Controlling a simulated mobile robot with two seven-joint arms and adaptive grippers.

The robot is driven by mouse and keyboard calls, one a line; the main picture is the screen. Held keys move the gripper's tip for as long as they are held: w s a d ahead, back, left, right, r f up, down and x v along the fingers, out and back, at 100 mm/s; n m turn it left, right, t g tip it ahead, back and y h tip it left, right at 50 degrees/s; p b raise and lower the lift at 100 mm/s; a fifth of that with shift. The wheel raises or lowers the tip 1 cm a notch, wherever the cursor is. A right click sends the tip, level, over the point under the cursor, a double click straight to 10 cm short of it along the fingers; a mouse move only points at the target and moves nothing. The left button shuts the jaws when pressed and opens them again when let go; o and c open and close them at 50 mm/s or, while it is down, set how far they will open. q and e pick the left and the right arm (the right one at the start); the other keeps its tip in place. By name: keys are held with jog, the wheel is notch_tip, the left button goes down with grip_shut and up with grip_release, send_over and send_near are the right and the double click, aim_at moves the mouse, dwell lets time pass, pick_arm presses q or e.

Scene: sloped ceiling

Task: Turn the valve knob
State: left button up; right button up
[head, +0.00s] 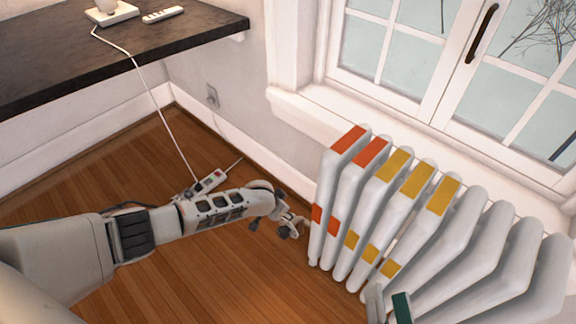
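A white radiator (480,245) stands under the window, with red and yellow patches on its left fins. At its lower front, at the bottom edge of the head view, are a grey upright part (375,303) and a dark green piece (402,308). Both are cut off, and I cannot tell whether either is the valve knob.
A dark shelf (110,45) with a white remote (163,14) is at upper left. A cord hangs from it to a power strip (203,184) beside my arm. The window sill (300,110) juts out above the radiator. Wooden floor (235,275) is clear in front.

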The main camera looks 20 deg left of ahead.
pick_arm(q)
jog(key=w+r+t+p, duration=0.2)
jog(key=w+r+p, duration=0.2)
jog(key=r, duration=1.1)
jog(key=w, duration=0.2)
jog(key=shift+w, duration=0.35)
pick_arm(e)
notch_tip(320, 180, up, 9)
jog(key=t, duration=0.1)
jog(key=shift+w+n+t+y, duration=0.25)
jog(key=shift+n+t+y, duration=0.05)
jog(key=shift+n, duration=0.1)
